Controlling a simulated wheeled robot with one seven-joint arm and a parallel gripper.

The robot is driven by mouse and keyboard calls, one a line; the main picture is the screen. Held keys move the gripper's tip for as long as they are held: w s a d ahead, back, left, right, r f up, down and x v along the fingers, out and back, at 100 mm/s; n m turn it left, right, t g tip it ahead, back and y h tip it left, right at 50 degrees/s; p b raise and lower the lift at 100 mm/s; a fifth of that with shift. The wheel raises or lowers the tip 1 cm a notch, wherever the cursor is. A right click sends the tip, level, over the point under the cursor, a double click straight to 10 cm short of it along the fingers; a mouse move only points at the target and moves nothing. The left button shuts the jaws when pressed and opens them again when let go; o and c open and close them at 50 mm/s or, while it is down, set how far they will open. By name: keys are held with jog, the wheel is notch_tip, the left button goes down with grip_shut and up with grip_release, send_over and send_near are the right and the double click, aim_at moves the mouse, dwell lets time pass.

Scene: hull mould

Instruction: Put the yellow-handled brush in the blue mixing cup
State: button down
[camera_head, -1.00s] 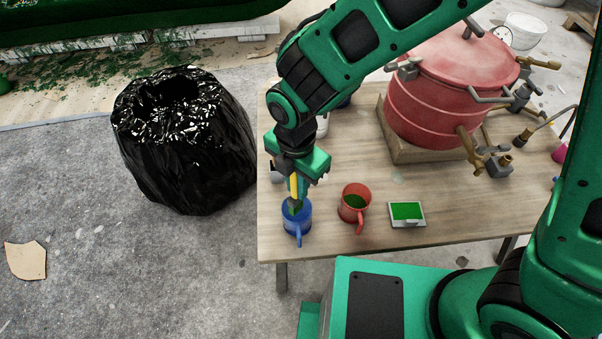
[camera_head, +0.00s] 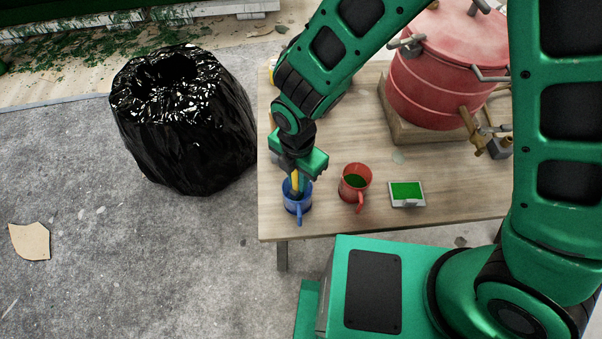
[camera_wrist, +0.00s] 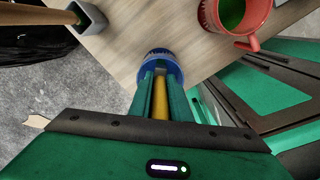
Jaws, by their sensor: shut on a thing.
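The yellow-handled brush (camera_head: 295,182) is upright in my gripper (camera_head: 299,176), which is shut on its handle. The handle also shows between the fingers in the wrist view (camera_wrist: 160,97). The blue mixing cup (camera_head: 298,203) stands on the table near its front left corner, directly below my gripper. The brush's lower end is in the cup's mouth; whether it touches the bottom is hidden. In the wrist view the cup's blue rim (camera_wrist: 160,54) shows beyond the fingertips.
A red cup (camera_head: 355,187) with green contents stands just right of the blue cup. A small tray with a green face (camera_head: 406,193) lies further right. A red pressure pot (camera_head: 440,80) stands at the back of the wooden table (camera_head: 440,205). A black bag-lined bin (camera_head: 185,125) is left.

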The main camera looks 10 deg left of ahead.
jog(key=c, duration=1.6)
grip_release()
jog(key=shift+o, duration=0.2)
